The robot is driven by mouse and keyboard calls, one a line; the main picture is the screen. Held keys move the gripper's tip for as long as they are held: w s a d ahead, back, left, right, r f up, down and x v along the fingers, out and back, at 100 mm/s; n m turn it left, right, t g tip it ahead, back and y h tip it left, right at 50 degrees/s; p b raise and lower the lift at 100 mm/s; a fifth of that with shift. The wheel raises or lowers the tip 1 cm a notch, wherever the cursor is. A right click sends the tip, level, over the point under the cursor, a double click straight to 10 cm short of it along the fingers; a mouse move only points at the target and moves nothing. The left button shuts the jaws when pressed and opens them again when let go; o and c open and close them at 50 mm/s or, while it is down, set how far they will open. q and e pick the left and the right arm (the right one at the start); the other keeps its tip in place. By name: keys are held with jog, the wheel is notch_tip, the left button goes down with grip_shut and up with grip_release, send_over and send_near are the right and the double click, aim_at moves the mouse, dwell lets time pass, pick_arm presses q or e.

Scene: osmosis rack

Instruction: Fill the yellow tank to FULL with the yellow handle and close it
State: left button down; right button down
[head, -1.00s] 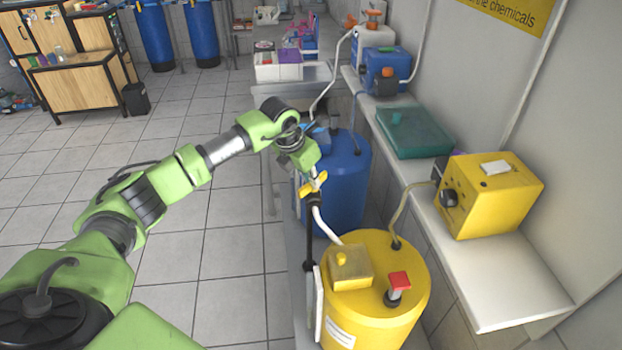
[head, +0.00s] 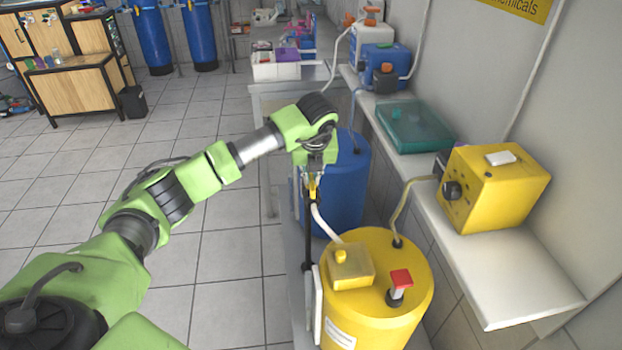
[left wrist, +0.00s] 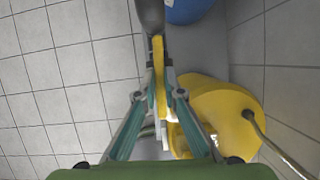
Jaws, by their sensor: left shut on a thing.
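The yellow tank (head: 395,255) stands upright at the bottom right of the head view, with a yellow box and a red-capped fitting on its top. It also shows in the left wrist view (left wrist: 225,100). The yellow handle (head: 312,190) sits on a pipe behind and left of the tank, with a white hose running to the tank. My left gripper (head: 314,178) is over the handle and partly covers it. In the left wrist view the handle (left wrist: 158,62) lies lengthwise between the fingertips, and my left gripper (left wrist: 160,85) is shut on it. My right gripper is not in view.
A blue tank (head: 345,190) stands just behind the handle. A yellow pump box (head: 490,190) and a teal case (head: 415,128) rest on the wall shelf (head: 510,280) at right. The tiled floor (head: 225,270) on the left is clear.

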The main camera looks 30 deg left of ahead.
pick_arm(q)
jog(key=shift+n, duration=0.5)
jog(key=c, duration=2.1)
grip_release()
jog(key=shift+c, duration=0.2)
jog(key=shift+r, duration=0.1)
jog(key=v, duration=1.2)
jog(key=shift+d, duration=0.2)
